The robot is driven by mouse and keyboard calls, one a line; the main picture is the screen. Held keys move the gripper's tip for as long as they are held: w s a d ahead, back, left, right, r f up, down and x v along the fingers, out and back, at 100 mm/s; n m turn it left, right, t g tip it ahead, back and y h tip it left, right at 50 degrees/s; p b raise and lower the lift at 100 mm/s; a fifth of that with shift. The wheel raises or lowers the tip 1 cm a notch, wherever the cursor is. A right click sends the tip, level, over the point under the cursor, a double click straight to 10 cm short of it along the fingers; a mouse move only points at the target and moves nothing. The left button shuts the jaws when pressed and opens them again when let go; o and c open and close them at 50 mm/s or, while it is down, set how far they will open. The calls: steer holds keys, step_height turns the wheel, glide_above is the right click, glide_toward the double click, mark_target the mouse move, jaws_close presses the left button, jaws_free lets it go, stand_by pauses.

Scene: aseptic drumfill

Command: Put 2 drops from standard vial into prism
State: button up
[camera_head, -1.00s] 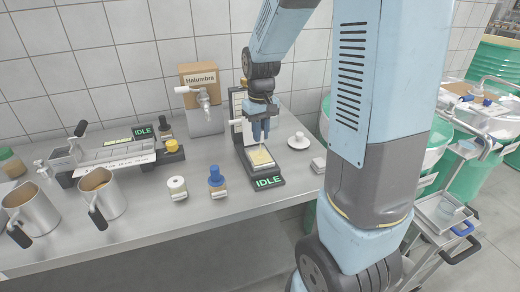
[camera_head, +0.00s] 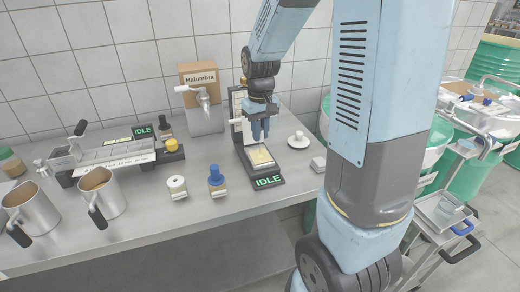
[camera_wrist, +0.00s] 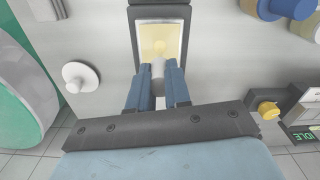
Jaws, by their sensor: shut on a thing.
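My gripper (camera_head: 260,136) is above the refractometer-like instrument (camera_head: 267,181) with an IDLE display. In the wrist view, its blue fingers (camera_wrist: 157,88) are shut on a small grey-white cylindrical piece (camera_wrist: 158,72), probably a dropper; its tip is hard to make out. The pale yellow prism plate (camera_wrist: 160,40) lies in a dark frame just beyond the piece; it also shows in the head view (camera_head: 260,157). I cannot tell whether the piece touches it. A blue-capped vial (camera_head: 216,182) and a white-topped vial (camera_head: 177,188) stand to the left. I cannot tell which is the standard vial.
A white knobbed disc (camera_head: 299,140) and a small white block (camera_head: 318,164) lie right of the instrument. A Halumbra box (camera_head: 201,110) with a tap stands behind. Metal jugs (camera_head: 101,193) and another instrument (camera_head: 115,156) are at left.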

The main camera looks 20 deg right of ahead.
stand_by(0.6)
steer(key=shift+r, duration=2)
steer(key=shift+s, duration=0.15)
